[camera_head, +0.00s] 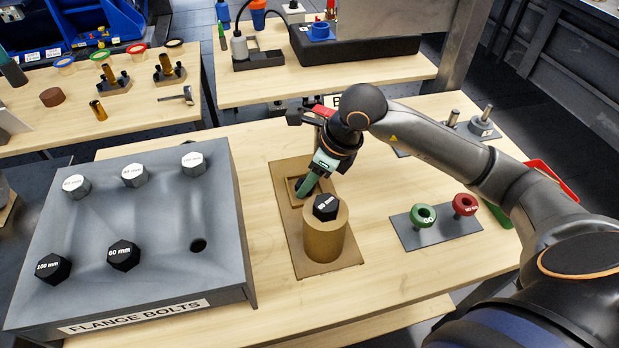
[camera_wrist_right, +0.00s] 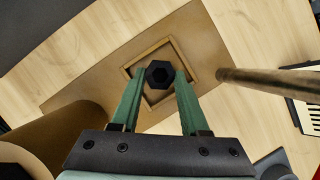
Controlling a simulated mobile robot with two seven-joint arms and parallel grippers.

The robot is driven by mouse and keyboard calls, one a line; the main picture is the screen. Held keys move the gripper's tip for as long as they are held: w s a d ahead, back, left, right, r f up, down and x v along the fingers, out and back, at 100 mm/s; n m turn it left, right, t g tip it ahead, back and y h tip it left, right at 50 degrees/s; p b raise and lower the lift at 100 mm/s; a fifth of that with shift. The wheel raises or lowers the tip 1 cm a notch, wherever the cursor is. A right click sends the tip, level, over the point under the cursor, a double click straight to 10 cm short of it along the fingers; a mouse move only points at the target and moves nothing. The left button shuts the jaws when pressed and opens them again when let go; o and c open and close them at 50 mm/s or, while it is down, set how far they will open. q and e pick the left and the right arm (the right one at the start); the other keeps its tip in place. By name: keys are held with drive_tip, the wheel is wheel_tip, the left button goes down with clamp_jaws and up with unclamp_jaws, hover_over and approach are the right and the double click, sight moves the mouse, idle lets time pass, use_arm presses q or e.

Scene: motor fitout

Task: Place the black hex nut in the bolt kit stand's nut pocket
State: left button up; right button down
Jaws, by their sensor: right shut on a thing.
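The bolt kit stand is a brown board (camera_head: 328,268) with a square nut pocket (camera_head: 291,186) and a thick brown cylinder (camera_head: 325,240). A black hex-headed bolt (camera_head: 325,207) sits in the cylinder's top. My right gripper (camera_head: 304,190) reaches down at the pocket with green fingers. In the right wrist view my right gripper (camera_wrist_right: 158,82) is shut on the black hex nut (camera_wrist_right: 160,74), which shows against the inside of the pocket frame (camera_wrist_right: 152,98). I cannot tell whether the nut touches the pocket floor. The fingers hide the nut in the head view. My left gripper is not in view.
A grey flange bolts stand (camera_head: 150,255) with several bolts is at left. A grey plate (camera_head: 436,228) holding green (camera_head: 423,216) and red (camera_head: 465,204) rings is at right. In the right wrist view a brown rod (camera_wrist_right: 270,80) rises beside the pocket. Bare tabletop surrounds the board.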

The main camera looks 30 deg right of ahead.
drive_tip(key=c, duration=0.7)
unclamp_jaws()
drive_tip(key=shift+f, duration=0.1)
drive_tip(key=shift+r, duration=0.5)
drive_tip(key=v, duration=1.1)
drive_tip(key=shift+s+d+r, duration=0.1)
drive_tip(key=shift+s, duration=0.15)
drive_tip(key=shift+p, duration=0.3)
